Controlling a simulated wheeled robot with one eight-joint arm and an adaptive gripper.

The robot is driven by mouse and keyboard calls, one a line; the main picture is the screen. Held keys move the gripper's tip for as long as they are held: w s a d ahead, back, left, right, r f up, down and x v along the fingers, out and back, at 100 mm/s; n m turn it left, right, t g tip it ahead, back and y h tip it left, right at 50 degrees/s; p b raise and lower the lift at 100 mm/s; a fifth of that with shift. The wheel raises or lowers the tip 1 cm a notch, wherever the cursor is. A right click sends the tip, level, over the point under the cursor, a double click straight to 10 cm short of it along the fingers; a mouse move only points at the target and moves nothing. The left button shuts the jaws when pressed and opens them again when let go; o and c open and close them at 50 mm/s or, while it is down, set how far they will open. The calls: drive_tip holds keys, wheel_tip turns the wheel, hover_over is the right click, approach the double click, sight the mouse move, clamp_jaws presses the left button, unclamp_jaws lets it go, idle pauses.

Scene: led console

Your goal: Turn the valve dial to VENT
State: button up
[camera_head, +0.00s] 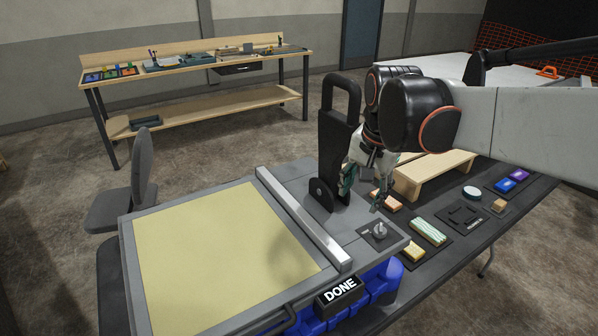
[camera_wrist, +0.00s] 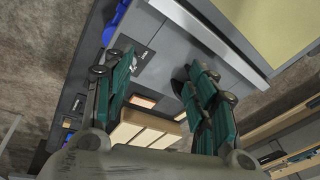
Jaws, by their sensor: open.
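The valve dial (camera_head: 379,231) is a small silver knob on a dark plate. It sits on the grey console surface, right of the metal rail. Its lettering is too small to read, so I cannot tell where it points. My gripper (camera_head: 362,196) is open and empty, above and behind the dial and apart from it. In the wrist view its two green-padded fingers are spread wide with nothing between them. A dark plate (camera_wrist: 143,56) shows there beside the left finger; that finger may hide part of it.
A tall black lever (camera_head: 336,130) stands just left of my gripper. A DONE block (camera_head: 340,291) is at the front edge. A wooden riser (camera_head: 432,172) and several small blocks lie to the right. A flat beige panel (camera_head: 215,260) fills the left side.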

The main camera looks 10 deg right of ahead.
drive_tip(key=w+d+m, duration=0.2)
drive_tip(key=d+m, duration=0.2)
drive_tip(key=m+g+p, duration=0.2)
drive_tip(key=m+g, duration=0.1)
drive_tip(key=m, duration=0.6)
approach(381, 227)
drive_tip(key=f+b, duration=0.2)
drive_tip(key=f, duration=0.2)
drive_tip(key=f+b, duration=0.2)
drive_tip(key=f, duration=0.3)
drive_tip(key=shift+s+d+f, duration=0.1)
drive_tip(key=shift+d, duration=0.1)
drive_tip(key=c, duration=1.1)
